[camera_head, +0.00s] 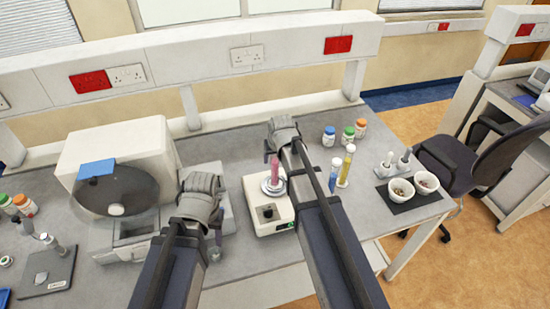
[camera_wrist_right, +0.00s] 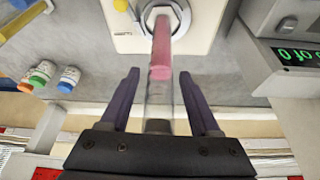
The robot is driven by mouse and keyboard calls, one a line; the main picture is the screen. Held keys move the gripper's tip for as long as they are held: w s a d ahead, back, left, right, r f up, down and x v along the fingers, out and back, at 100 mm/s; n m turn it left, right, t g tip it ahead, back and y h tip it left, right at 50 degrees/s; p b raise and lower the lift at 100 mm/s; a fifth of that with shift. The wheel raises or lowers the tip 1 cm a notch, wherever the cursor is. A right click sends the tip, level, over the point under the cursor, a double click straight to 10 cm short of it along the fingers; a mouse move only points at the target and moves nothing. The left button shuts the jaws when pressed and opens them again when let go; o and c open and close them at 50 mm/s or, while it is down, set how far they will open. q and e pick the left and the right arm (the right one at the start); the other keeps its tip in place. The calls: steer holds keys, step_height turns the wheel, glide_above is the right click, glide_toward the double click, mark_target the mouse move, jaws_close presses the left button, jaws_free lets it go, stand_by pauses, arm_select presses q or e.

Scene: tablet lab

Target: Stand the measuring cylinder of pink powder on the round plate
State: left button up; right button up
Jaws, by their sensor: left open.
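The measuring cylinder of pink powder (camera_head: 275,171) appears upright on the round plate (camera_head: 266,187) of a small white device. In the right wrist view the cylinder (camera_wrist_right: 160,62) runs from the round plate (camera_wrist_right: 181,18) up between the fingers of my right gripper (camera_wrist_right: 159,78). Those fingers are apart, with a gap on each side of the cylinder.
A large white machine (camera_head: 118,150) stands at left. Right of the device are a blue cylinder (camera_head: 334,172) and a yellow cylinder (camera_head: 347,163), with several capped bottles (camera_head: 347,135) behind.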

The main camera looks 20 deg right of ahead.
steer(key=shift+o, duration=0.4)
steer(key=shift+r, duration=0.1)
steer(key=p+v, duration=0.7)
steer(key=shift+r, duration=0.25)
steer(key=shift+s, duration=0.15)
